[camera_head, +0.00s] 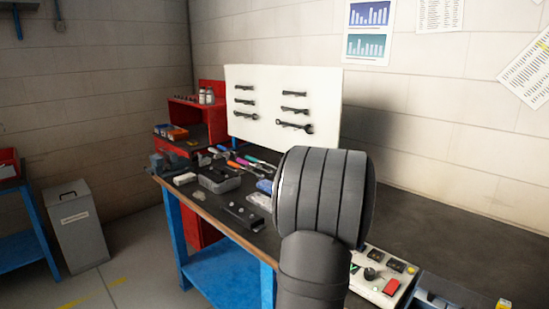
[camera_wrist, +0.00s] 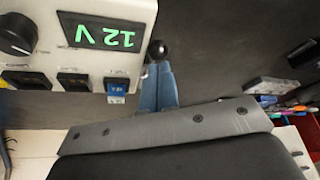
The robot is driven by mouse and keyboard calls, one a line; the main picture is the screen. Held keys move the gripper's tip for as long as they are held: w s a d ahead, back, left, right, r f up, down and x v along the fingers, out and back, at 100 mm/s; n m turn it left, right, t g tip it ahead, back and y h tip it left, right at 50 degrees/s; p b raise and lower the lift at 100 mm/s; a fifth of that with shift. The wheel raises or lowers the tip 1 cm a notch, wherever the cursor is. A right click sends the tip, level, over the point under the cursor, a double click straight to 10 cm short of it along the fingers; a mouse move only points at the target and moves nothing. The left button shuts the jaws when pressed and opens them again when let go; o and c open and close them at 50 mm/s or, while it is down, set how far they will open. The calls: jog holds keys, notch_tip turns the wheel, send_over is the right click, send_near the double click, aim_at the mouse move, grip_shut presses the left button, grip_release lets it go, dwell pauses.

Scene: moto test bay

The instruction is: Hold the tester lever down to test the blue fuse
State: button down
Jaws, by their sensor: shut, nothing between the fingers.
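In the wrist view the tester (camera_wrist: 140,10) is a pale box at the upper left with a lit green display reading 12 V, upside down. The blue fuse (camera_wrist: 117,86) sits in the end slot of the tester's row, beside dark slots. The tester lever's round black knob (camera_wrist: 157,49) shows just beside the box. My gripper (camera_wrist: 160,66) has its blue-grey fingers shut and empty, tips at or just by the knob; I cannot tell whether they touch. In the head view my arm hides the gripper, the lever and part of the tester (camera_head: 403,267).
The dark workbench (camera_head: 440,210) holds several tools, a grey tray (camera_head: 218,181) and a dark block (camera_head: 240,217) left of my arm. A white tool board (camera_head: 265,115) with wrenches stands behind. The bench right of my arm is mostly clear.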

jog(key=shift+f, duration=0.45)
jog(key=shift+s+f, duration=0.1)
jog(key=shift+f, duration=0.05)
dwell(0.4)
jog(key=shift+a+f, duration=0.1)
jog(key=shift+f, duration=0.05)
dwell(1.5)
notch_tip(320, 180, up, 9)
dwell(0.9)
jog(key=shift+f, duration=2.55)
